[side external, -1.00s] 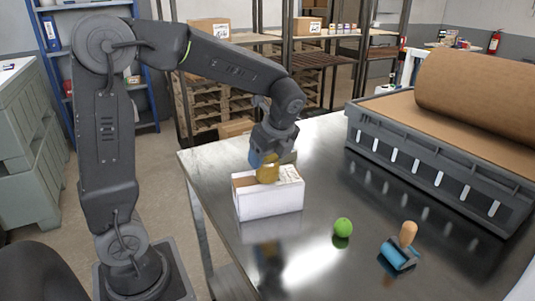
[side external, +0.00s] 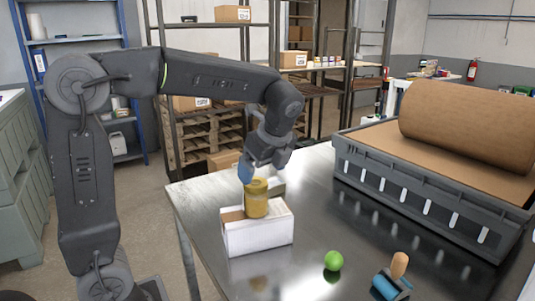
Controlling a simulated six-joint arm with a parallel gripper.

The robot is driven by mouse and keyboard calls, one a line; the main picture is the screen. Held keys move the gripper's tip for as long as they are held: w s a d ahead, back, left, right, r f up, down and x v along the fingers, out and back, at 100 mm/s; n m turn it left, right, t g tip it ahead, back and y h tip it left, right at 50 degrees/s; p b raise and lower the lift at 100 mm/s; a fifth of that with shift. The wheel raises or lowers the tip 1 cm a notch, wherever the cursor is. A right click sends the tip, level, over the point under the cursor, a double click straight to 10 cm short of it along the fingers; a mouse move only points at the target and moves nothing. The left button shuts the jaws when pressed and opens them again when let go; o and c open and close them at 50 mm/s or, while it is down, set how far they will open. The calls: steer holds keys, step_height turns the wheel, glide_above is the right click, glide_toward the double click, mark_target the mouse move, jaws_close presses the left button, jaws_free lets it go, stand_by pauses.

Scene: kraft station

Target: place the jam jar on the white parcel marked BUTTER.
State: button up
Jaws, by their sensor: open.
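The jam jar (side external: 257,200), amber-yellow with a yellowish lid, stands upright on top of the white parcel (side external: 260,236). The parcel is a white box with a brown patch on its top left; I cannot read any marking on it. My gripper (side external: 258,176) is open just above and around the top of the jar, with a blue fingertip at the jar's upper left. I cannot tell whether a finger touches the jar.
A green ball (side external: 333,261) and a blue roller with a wooden handle (side external: 393,280) lie to the right on the shiny metal table (side external: 310,215). A grey crate (side external: 425,192) with a large brown roll (side external: 468,125) fills the right back. The table between is clear.

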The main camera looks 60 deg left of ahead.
steer(key=v, duration=0.5)
steer(key=s+d+f+n+t+h, duration=0.2)
steer(key=s+d+f+n+t, duration=0.1)
steer(key=s+n, duration=0.4)
steer(key=s+d+f+n+t+h, duration=0.2)
steer(key=s+d+f+n+t, duration=0.1)
steer(key=s+n, duration=0.5)
steer(key=shift+d+f+n+h, duration=0.3)
steer(key=shift+f+n, duration=0.25)
steer(key=shift+n, duration=0.05)
